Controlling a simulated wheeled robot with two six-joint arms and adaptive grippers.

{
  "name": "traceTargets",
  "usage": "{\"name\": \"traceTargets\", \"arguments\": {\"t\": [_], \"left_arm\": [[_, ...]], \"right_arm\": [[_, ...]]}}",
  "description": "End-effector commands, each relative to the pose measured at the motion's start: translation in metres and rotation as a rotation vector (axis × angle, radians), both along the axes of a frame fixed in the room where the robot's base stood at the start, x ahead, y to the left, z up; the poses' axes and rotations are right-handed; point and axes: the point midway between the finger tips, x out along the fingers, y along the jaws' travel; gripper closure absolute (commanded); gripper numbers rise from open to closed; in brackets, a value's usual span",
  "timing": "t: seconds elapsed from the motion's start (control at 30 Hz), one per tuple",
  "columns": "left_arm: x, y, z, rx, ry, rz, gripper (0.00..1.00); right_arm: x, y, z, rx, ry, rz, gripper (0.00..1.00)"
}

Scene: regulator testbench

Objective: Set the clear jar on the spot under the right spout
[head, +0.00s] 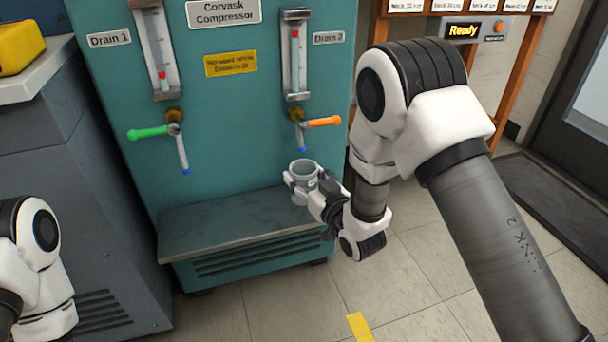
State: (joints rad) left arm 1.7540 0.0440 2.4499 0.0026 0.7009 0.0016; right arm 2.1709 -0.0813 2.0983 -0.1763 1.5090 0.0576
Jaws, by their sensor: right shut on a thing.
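The clear jar (303,170) is upright, low under the right spout (301,143) of the teal compressor. My right gripper (304,186) is shut on the jar, reaching in from the right. The jar is over or on the right part of the grey shelf (215,229); I cannot tell whether its base touches the shelf. The right spout has an orange handle (323,121). The left spout (183,157) has a green handle (148,132). Part of my left arm shows at the lower left, but its gripper is out of view.
The shelf is bare left of the jar. A dark grey cabinet (80,200) with a yellow object (18,46) on top stands at the left. An orange-framed rack (480,60) with a "Ready" display is behind my right arm.

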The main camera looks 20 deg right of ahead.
Motion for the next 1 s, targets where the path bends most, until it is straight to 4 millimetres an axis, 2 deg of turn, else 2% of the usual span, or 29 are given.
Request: {"name": "traceTargets", "arguments": {"t": [0.07,0.1,0.17,0.2,0.5,0.6,0.77,1.0], "left_arm": [[0.000,0.000,-0.001,0.000,0.000,0.000,0.60],[0.000,0.000,-0.001,0.000,0.000,0.000,0.60],[0.000,0.000,0.000,0.000,0.000,0.000,0.60],[0.000,0.000,0.000,0.000,0.000,0.000,0.60],[0.000,0.000,0.000,0.000,0.000,0.000,0.60],[0.000,0.000,0.000,0.000,0.000,0.000,0.60],[0.000,0.000,-0.001,0.000,0.000,0.000,0.60],[0.000,0.000,-0.001,0.000,0.000,0.000,0.60]], "right_arm": [[0.000,0.000,-0.001,0.000,-0.001,0.000,0.76],[0.000,0.000,-0.001,0.000,-0.001,0.000,0.37],[0.000,0.000,-0.001,0.000,-0.001,0.000,0.15],[0.000,0.000,-0.001,0.000,-0.001,0.000,0.11],[-0.001,0.000,-0.001,0.000,0.001,0.000,0.11],[-0.007,-0.002,-0.002,0.000,0.001,0.000,0.11],[-0.038,-0.010,-0.002,0.001,0.005,-0.002,0.11],[-0.096,-0.025,-0.002,0.002,0.005,-0.003,0.11]]}}
